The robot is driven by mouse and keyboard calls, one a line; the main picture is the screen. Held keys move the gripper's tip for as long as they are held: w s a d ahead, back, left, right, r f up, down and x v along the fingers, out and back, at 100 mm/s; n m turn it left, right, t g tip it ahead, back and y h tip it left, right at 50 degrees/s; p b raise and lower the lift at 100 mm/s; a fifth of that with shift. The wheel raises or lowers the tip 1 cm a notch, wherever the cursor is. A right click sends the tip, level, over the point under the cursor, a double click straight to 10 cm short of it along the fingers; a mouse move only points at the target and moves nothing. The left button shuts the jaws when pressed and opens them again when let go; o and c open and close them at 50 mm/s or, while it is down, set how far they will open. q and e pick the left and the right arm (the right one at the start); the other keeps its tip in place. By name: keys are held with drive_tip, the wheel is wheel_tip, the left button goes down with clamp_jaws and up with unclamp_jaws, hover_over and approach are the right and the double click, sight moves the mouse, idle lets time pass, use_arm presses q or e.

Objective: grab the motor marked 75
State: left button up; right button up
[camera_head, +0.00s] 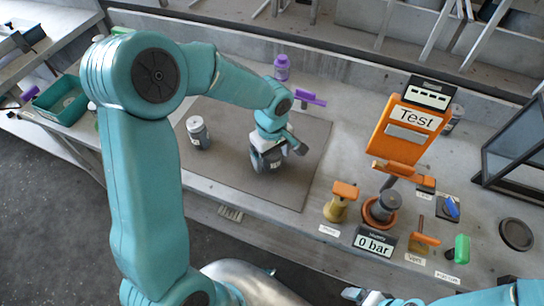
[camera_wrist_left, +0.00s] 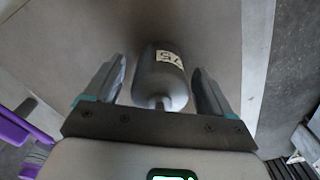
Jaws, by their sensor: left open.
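The motor marked 75 (camera_wrist_left: 162,78) is a dark grey cylinder with a white label and a thin shaft. In the left wrist view it lies between the two fingers of my left gripper (camera_wrist_left: 159,66), with a gap on each side. The fingers are open and apart from it. In the head view my left gripper (camera_head: 278,148) is over this motor (camera_head: 266,161) on the dark mat (camera_head: 235,180), partly hiding it. A second grey motor (camera_head: 198,132) with a label stands upright to the left. My right gripper (camera_head: 362,296) shows at the bottom edge; its jaw opening is unclear.
An orange test stand (camera_head: 413,118) rises at right, with a 0 bar display (camera_head: 375,242) and several labelled fittings before it. A purple bottle (camera_head: 282,67) and purple tool (camera_head: 310,97) are behind the gripper. A green bin (camera_head: 62,100) is far left.

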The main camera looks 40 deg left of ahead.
use_arm(q)
drive_tip(key=c, duration=1.4)
drive_tip(key=shift+r, duration=0.1)
